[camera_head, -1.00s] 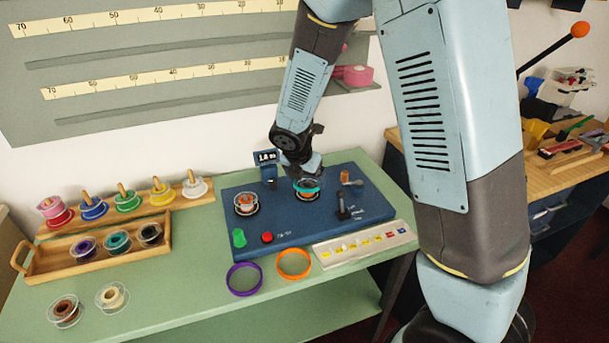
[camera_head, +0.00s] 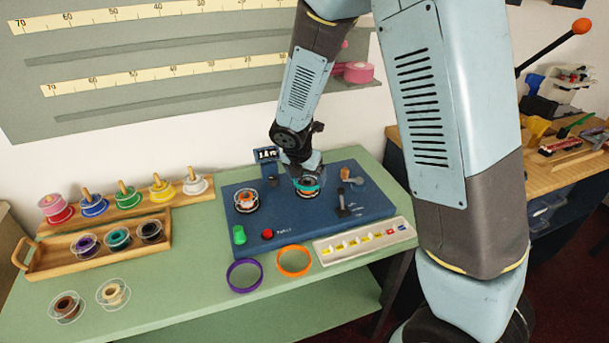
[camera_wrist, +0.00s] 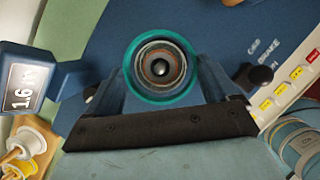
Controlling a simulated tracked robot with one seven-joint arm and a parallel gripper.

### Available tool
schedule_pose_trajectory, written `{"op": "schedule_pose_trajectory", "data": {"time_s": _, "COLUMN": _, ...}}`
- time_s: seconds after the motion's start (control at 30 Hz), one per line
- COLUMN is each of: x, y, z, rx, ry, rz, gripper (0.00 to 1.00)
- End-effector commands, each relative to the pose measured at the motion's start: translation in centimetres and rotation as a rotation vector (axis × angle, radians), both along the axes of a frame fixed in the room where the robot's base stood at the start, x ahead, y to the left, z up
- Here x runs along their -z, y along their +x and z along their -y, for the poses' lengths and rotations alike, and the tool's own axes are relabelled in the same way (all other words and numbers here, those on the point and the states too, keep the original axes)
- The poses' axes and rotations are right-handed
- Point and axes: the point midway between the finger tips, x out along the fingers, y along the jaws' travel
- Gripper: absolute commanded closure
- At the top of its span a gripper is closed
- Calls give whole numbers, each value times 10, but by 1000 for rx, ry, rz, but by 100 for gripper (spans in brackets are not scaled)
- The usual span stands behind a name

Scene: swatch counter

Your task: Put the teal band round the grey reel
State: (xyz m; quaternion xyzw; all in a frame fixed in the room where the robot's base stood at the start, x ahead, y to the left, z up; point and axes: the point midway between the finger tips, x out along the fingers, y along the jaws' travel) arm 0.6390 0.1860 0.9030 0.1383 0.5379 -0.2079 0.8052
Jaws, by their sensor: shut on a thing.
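My gripper (camera_wrist: 161,85) is shut on the teal band (camera_wrist: 133,92), with a finger at each side of it. In the wrist view the band rings the reel (camera_wrist: 149,74) on the blue machine, with a dark gap between them. The reel looks greyish with a rusty-brown inner part and a dark centre. In the head view the teal band (camera_head: 318,187) is at the reel's top, below my gripper (camera_head: 305,175). I cannot tell whether the band is around the reel or just above it; my gripper partly hides both.
The blue machine (camera_head: 300,220) also carries a reel with an orange centre (camera_head: 245,200), a display (camera_head: 267,154) and a lever (camera_head: 343,201). Purple (camera_head: 245,289) and orange (camera_head: 294,275) bands lie in front. A wooden tray (camera_head: 45,264) of reels is left.

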Motion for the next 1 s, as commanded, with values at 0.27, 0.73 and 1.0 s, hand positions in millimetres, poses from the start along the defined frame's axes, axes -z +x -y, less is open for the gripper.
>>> {"op": "schedule_pose_trajectory", "data": {"time_s": 0.27, "x": 3, "y": 0, "z": 0, "rx": 0, "ry": -1, "rz": 0, "gripper": 41}}
{"op": "schedule_pose_trajectory", "data": {"time_s": 0.73, "x": 7, "y": 0, "z": 0, "rx": 2, "ry": 0, "rz": 0, "gripper": 41}}
{"op": "schedule_pose_trajectory", "data": {"time_s": 1.0, "x": 10, "y": 0, "z": 1, "rx": 1, "ry": 0, "rz": 0, "gripper": 41}}
